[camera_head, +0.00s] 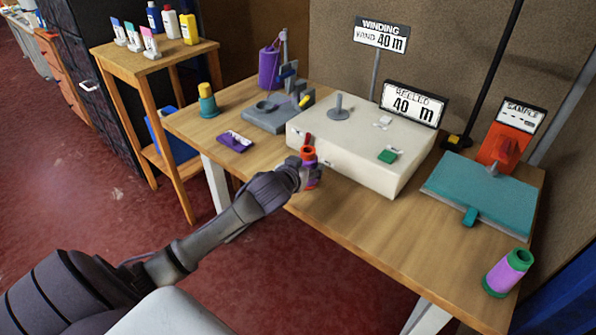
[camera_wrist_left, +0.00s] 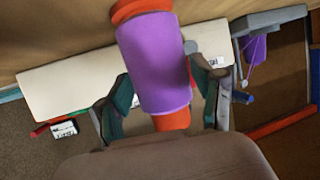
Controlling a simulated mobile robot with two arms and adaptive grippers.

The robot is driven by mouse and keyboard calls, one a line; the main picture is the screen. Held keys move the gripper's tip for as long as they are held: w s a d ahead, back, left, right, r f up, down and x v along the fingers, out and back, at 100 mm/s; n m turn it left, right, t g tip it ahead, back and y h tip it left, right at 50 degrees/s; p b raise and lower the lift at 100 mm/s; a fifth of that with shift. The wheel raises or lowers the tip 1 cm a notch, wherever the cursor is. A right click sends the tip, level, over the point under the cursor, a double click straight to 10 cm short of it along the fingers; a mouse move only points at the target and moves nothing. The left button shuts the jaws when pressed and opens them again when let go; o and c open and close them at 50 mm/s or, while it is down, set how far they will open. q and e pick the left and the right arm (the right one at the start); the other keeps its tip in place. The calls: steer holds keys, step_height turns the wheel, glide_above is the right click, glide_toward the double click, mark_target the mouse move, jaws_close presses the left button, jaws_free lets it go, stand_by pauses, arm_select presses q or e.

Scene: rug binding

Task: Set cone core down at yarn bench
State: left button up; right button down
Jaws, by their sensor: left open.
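The cone core is purple with orange-red ends. In the left wrist view the cone core (camera_wrist_left: 155,65) lies between the two teal-padded fingers of my left gripper (camera_wrist_left: 160,82). The fingers are open, one on each side of it. In the head view the cone core (camera_head: 308,153) shows its orange-red rim at my left gripper (camera_head: 309,170), by the front edge of the wooden yarn bench (camera_head: 365,222), in front of the white winding box. The gripper hides its lower part, so I cannot tell whether it touches the benchtop. My right gripper is not in view.
The white box (camera_head: 350,158) stands behind the gripper. A purple-and-green cone (camera_head: 508,272) stands at the bench's right front. A teal-and-yellow cone (camera_head: 207,101) and purple tray (camera_head: 235,141) are left. A teal board (camera_head: 478,190) lies right. Bare wood shows along the front.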

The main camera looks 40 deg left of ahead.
arm_select(q)
steer(key=v, duration=1.1)
